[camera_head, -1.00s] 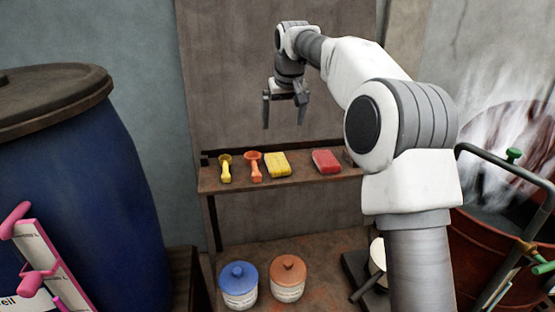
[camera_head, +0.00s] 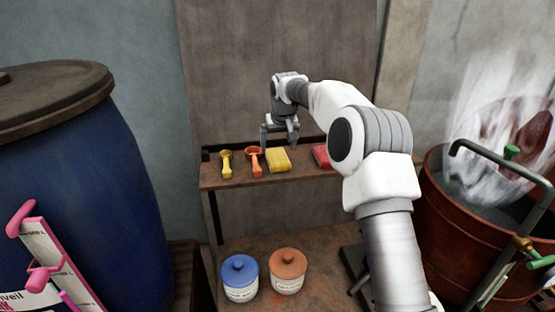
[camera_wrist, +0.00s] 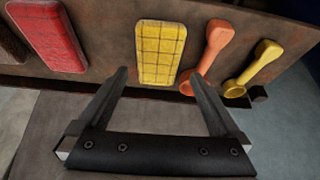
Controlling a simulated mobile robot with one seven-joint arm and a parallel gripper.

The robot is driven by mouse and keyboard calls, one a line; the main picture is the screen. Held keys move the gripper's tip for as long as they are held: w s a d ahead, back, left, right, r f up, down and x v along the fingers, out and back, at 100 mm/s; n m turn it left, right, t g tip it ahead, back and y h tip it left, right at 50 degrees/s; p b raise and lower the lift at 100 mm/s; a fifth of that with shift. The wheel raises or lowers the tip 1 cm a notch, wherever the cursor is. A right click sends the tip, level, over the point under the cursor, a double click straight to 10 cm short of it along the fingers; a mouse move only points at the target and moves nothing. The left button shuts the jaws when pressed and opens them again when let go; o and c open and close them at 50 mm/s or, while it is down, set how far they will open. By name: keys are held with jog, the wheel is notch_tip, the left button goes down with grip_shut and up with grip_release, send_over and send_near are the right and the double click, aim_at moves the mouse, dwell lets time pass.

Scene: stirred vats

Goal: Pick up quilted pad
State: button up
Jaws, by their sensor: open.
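The quilted pad (camera_head: 278,160) is a yellow block with a grid pattern, lying on the narrow wooden shelf (camera_head: 227,184). In the wrist view the yellow pad (camera_wrist: 160,53) lies just beyond my fingertips, roughly centred between them. My gripper (camera_head: 279,143) is open and empty, just above and behind the pad in the head view. In the wrist view my gripper (camera_wrist: 158,77) shows its two fingers spread apart, with no finger seen closed on the pad.
An orange scoop (camera_head: 254,161) and a yellow scoop (camera_head: 226,164) lie left of the pad. A red block (camera_head: 320,155) lies to its right, partly hidden by my arm. Blue-lidded (camera_head: 240,278) and orange-lidded (camera_head: 287,271) jars stand below. A wall panel rises behind the shelf.

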aim_at(278, 158)
jog(key=f, duration=0.2)
jog(key=f+p, duration=0.1)
jog(key=shift+w+d+f, duration=0.1)
jog(key=shift+w+f, duration=0.2)
jog(key=shift+f, duration=0.1)
jog(key=shift+w+f, duration=0.2)
jog(key=shift+f, duration=0.3)
jog(key=c, duration=1.2)
jog(key=shift+r, duration=0.15)
notch_tip(278, 158, up, 10)
jog(key=shift+f, duration=0.1)
